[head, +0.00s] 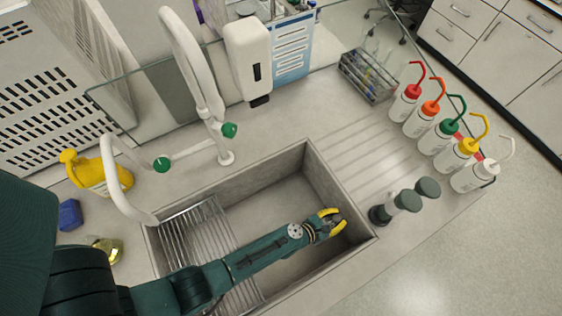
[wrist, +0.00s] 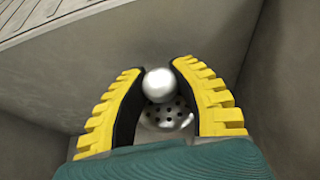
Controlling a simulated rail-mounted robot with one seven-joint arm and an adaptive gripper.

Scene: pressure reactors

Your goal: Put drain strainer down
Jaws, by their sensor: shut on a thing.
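The drain strainer (wrist: 168,118) is a shiny metal piece with a round knob on top and a perforated basket below. In the wrist view it sits between the two yellow, black-lined fingers of my gripper (wrist: 160,90), which is shut on it by the knob. In the head view my gripper (head: 334,222) is low inside the grey sink, towards its right end; the strainer is too small and covered to make out there. The sink floor (head: 265,215) lies beneath. I cannot tell whether the strainer touches the floor. No drain opening is visible.
A metal wire rack (head: 190,232) spans the sink's left part. Sink walls rise close around my gripper. Grey-green cylindrical items (head: 405,201) stand just right of the sink. Wash bottles (head: 440,135) line the right edge. A white tap (head: 205,90) stands behind.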

